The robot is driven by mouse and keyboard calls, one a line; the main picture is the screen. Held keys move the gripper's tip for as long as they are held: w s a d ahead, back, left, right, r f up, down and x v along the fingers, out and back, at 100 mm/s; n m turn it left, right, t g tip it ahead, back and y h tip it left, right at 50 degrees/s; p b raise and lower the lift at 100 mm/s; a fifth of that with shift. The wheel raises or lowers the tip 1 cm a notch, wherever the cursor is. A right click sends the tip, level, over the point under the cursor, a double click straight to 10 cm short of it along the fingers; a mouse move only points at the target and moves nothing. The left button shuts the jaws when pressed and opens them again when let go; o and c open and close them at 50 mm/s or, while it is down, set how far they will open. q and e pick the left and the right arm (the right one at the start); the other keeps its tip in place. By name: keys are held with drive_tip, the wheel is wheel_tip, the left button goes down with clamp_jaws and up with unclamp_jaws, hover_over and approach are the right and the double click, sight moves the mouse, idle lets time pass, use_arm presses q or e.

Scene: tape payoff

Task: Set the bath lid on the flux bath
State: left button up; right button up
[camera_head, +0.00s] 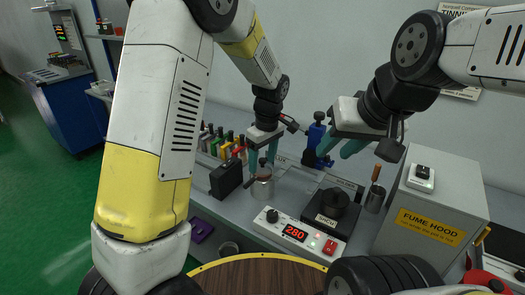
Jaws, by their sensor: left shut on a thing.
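My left gripper (263,158) points down at the bench, its teal fingers shut on a small lid (263,176), which I take to be the bath lid. The lid is small and partly hidden by the fingers. Directly below is a metal cup (262,190), which looks like the flux bath. The lid is at the cup's mouth; I cannot tell whether it touches the rim. My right gripper (340,147) hangs above the bench to the right, its teal fingers apart and nothing visible between them.
A black round pot (334,202) stands behind a controller (294,232) reading 280. A blue stand (316,140) is behind my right gripper. A black box (226,178) and several coloured bottles (222,143) stand left. The fume hood box (430,205) is at right.

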use_arm(q)
drive_tip(key=shift+f, duration=0.1)
drive_tip(key=o, duration=1.6)
drive_tip(key=shift+o, duration=0.2)
drive_tip(key=shift+r, duration=3.45)
drive_tip(key=shift+r, duration=0.1)
